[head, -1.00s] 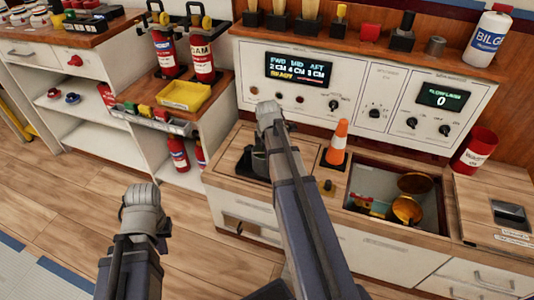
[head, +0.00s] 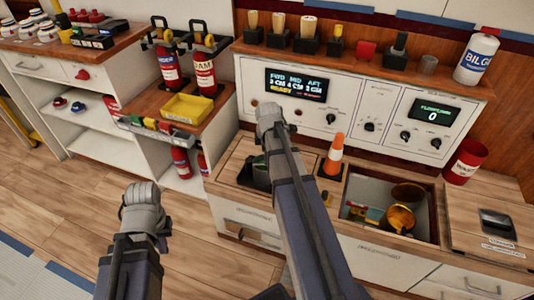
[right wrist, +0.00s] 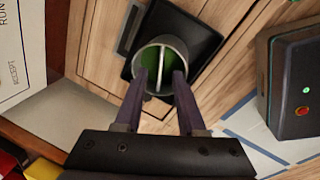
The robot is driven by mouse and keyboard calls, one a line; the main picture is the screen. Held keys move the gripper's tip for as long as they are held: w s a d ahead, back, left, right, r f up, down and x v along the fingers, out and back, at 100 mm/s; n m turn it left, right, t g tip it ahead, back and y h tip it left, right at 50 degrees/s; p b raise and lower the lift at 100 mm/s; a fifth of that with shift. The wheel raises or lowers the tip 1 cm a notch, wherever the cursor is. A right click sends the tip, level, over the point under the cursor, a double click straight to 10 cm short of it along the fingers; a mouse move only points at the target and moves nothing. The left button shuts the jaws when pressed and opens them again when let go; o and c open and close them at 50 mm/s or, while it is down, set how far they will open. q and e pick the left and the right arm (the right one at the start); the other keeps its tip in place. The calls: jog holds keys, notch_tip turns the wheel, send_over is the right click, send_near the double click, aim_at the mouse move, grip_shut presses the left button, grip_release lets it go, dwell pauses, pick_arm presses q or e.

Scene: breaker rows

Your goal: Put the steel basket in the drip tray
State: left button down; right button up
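A round grey metal cup (right wrist: 180,46), which I take for the steel basket, has green inside and a thin pale bar across its mouth. It stands at a black square base (right wrist: 205,45) on the wooden counter; the head view shows this base (head: 246,172) partly behind my right arm. My right gripper (right wrist: 162,78) is over the cup, fingers apart on either side of the bar; contact is unclear. A shallow yellow tray (head: 187,107), empty, lies on the side shelf; I cannot tell whether it is the drip tray. My left gripper (head: 140,203) is over the floor, its fingers hidden.
An orange cone (head: 333,158) stands right of my right arm. Further right is a recessed bin (head: 425,190) with copper-coloured pots. A red cup (head: 464,162) and white bottle (head: 478,57) are at the right. Two red extinguishers (head: 168,68) stand behind the yellow tray.

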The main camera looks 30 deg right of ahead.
jog(key=r+p, duration=0.2)
jog(key=r, duration=0.1)
jog(key=s+r+p, duration=0.1)
jog(key=r+p, duration=0.1)
jog(key=shift+a+r, duration=0.15)
jog(key=shift+a, duration=0.1)
jog(key=s+a+r+m+g+p, duration=0.1)
jog(key=s+a+r+m+p, duration=0.3)
jog(key=s+a+r+p, duration=0.3)
jog(key=s+a+r+m+g+p, duration=0.1)
jog(key=s+a+r+m+p, duration=0.3)
jog(key=a+r+p, duration=1.3)
jog(key=s+a, duration=0.4)
jog(key=a, duration=0.1)
jog(key=shift+a+r+m+p, duration=0.15)
jog(key=shift+a+m+p, duration=0.1)
jog(key=shift+m+p, duration=0.15)
